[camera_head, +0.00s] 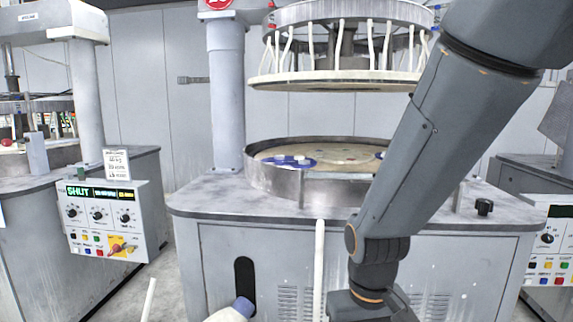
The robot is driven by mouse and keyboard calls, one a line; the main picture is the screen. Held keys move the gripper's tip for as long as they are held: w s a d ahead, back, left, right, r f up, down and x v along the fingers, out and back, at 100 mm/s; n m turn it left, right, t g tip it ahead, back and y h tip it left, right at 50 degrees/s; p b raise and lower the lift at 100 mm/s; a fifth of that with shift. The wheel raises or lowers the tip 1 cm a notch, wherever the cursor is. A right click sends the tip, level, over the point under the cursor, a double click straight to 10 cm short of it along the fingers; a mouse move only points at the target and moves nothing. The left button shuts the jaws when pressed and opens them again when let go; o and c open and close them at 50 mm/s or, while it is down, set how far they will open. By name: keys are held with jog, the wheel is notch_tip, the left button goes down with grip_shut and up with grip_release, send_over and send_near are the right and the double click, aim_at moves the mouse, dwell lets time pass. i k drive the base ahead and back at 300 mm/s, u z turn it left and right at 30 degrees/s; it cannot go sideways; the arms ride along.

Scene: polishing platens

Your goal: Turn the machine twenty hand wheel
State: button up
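The polishing machine in front of me (215,245) has a grey cabinet, a round platen tub (330,190) and a raised upper plate (340,85) hung with pale hoses. A red round sign (218,4) on its column is cut by the top edge, so I cannot read its number for sure. I cannot make out a whole hand wheel. A pale piece with a lavender end (242,307) shows at the bottom edge beside a dark slot; I cannot tell if it belongs to the wheel. My arm crosses the right side downward; my gripper is below the frame.
A control box (105,220) reading SHUT stands at left by another machine. Another panel (548,245) is at right. A white upright rod (319,270) stands before the cabinet. A black knob (484,207) sits on its top. Some floor (175,285) shows between machines.

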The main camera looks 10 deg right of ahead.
aim_at(483, 206)
jog(key=u, duration=0.2)
jog(key=k, duration=0.3)
jog(key=z, duration=1.4)
jog(key=i, duration=1)
jog(key=z, duration=0.4)
